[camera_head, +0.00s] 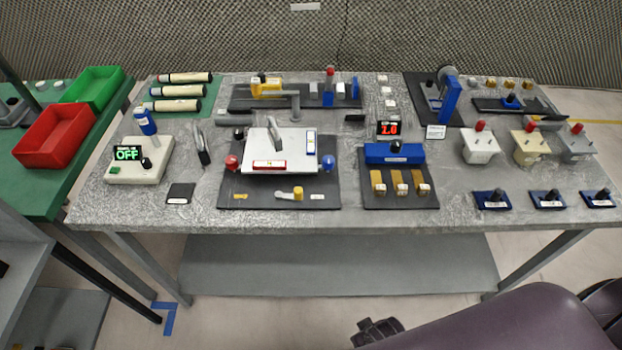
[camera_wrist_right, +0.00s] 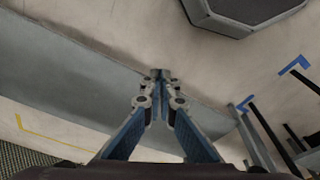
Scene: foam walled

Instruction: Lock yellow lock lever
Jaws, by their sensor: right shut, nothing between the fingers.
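A small lever with a yellow knob (camera_head: 298,193) and a pale grey arm lies on the front part of a dark board (camera_head: 236,190), left of the table's middle. Its arm points left, roughly along the table edge. A larger yellow part (camera_head: 268,88) sits on a dark panel at the back; I cannot tell which one the task names. My right gripper (camera_head: 377,331) is low, in front of the table and well away from both. In the right wrist view it (camera_wrist_right: 160,75) is shut and empty, with fingertips together. My left gripper is not in view.
The table (camera_head: 210,215) holds several fixtures: a box with an OFF display (camera_head: 140,160), a white plate (camera_head: 282,148), a blue unit with a red display (camera_head: 394,152) and switch boxes at right. Red (camera_head: 54,136) and green (camera_head: 94,88) bins stand at left. A shelf (camera_head: 340,265) lies below.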

